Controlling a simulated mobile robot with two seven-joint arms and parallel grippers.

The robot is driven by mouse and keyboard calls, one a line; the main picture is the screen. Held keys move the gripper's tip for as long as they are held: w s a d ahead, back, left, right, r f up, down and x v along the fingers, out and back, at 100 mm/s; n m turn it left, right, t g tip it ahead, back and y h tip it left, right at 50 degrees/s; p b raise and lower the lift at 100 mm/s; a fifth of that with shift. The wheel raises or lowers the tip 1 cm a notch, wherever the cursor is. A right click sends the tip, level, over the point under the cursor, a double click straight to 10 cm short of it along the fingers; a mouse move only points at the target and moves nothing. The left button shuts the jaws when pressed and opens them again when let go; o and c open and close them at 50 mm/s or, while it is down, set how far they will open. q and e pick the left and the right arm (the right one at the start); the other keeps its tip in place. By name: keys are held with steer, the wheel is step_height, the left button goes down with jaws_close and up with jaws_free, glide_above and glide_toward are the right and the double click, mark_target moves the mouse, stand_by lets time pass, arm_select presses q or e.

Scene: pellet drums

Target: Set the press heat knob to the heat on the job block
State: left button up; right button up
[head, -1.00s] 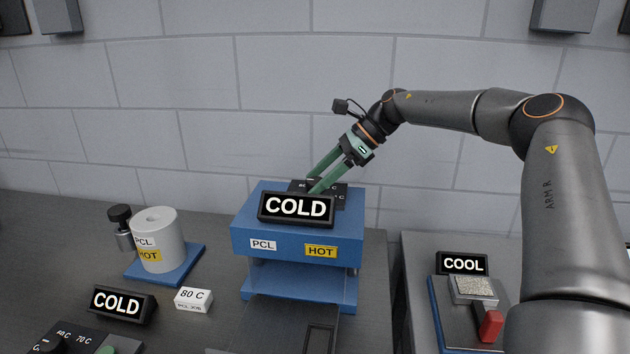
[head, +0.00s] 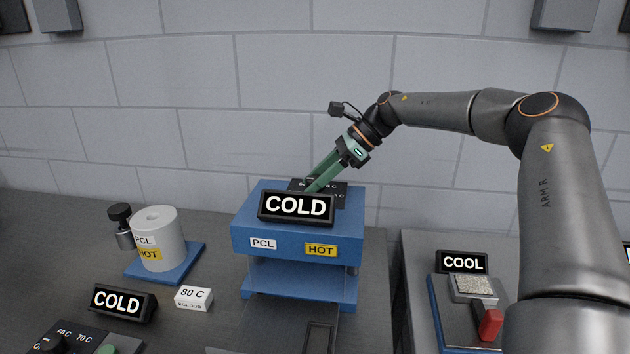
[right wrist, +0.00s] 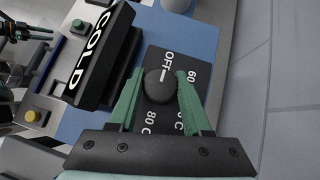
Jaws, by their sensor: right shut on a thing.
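The blue press (head: 283,241) has a COLD sign (head: 297,207) on top, with a dark dial panel (head: 334,194) behind it. My right gripper (head: 309,188) reaches down behind the sign. In the right wrist view its green fingers stand on both sides of the round black heat knob (right wrist: 159,87), shut on it. The knob's white pointer line points at OFF; 60 and 80 C marks also show, and another mark is partly covered by a finger. The white job block (head: 193,299) reads 80 C and stands left of the press.
A white PCL drum (head: 156,236) labelled HOT stands on a blue plate (head: 183,266) at left. A second COLD sign (head: 122,303) and a dial panel (head: 82,336) are at the front left. A COOL sign (head: 461,262) stands on the right bench.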

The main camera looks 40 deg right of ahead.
jaws_close()
